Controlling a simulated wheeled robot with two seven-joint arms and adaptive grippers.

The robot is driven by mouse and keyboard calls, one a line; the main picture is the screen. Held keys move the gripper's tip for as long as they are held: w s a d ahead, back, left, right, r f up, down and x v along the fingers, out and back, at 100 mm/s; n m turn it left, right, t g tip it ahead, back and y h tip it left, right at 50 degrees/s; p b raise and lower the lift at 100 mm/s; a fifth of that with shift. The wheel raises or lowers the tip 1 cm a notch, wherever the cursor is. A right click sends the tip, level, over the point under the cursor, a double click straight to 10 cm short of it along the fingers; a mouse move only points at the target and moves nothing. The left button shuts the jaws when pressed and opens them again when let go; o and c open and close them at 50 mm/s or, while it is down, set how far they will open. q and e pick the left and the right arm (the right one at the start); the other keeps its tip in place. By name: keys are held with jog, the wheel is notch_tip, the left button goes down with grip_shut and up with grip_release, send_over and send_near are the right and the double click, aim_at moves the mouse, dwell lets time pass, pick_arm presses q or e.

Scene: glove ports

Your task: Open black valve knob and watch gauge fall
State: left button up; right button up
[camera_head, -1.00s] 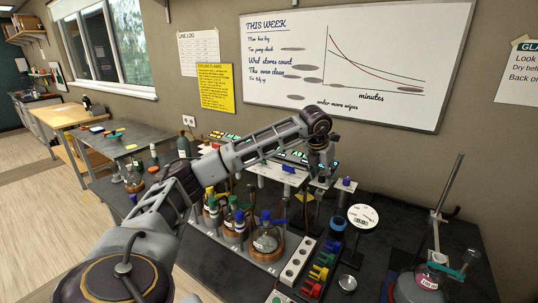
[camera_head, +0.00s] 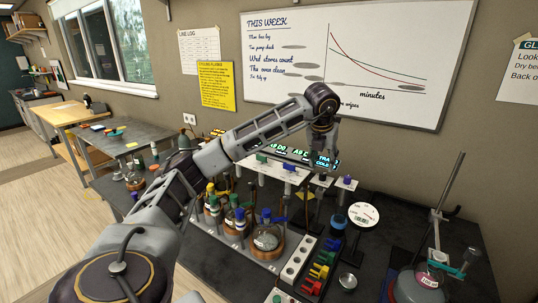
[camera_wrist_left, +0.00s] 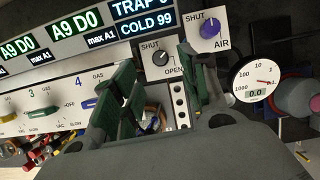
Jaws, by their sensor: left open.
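The black valve knob (camera_wrist_left: 160,58) sits on a small white panel marked SHUT and OPEN, in the left wrist view. I cannot tell its exact turn. My left gripper (camera_wrist_left: 165,85) is open, its green-padded fingers apart on either side of the knob in the picture, with nothing held. In the head view the left gripper (camera_head: 324,150) hangs above the small panels and hides much of the black knob. The round white gauge (camera_head: 363,215) stands to the right; in the left wrist view the gauge (camera_wrist_left: 256,78) has a red needle and reads 0.0. My right gripper is not in view.
A purple AIR knob (camera_wrist_left: 210,28) is on a separate panel beside the black one. Lit displays (camera_head: 290,153) stand behind a white panel. Bottles (camera_head: 266,238) stand left; a flask on a stand (camera_head: 420,283) is at right. A white rack with holes (camera_head: 294,262) lies in front.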

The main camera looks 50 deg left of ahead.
pick_arm(q)
notch_tip(320, 180, up, 7)
jog(key=s+n, duration=0.1)
jog(key=s, duration=0.1)
jog(key=shift+s+d+f, duration=0.15)
jog(key=shift+s+d, duration=0.25)
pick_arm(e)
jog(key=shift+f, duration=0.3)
pick_arm(q)
jog(key=shift+n, duration=0.4)
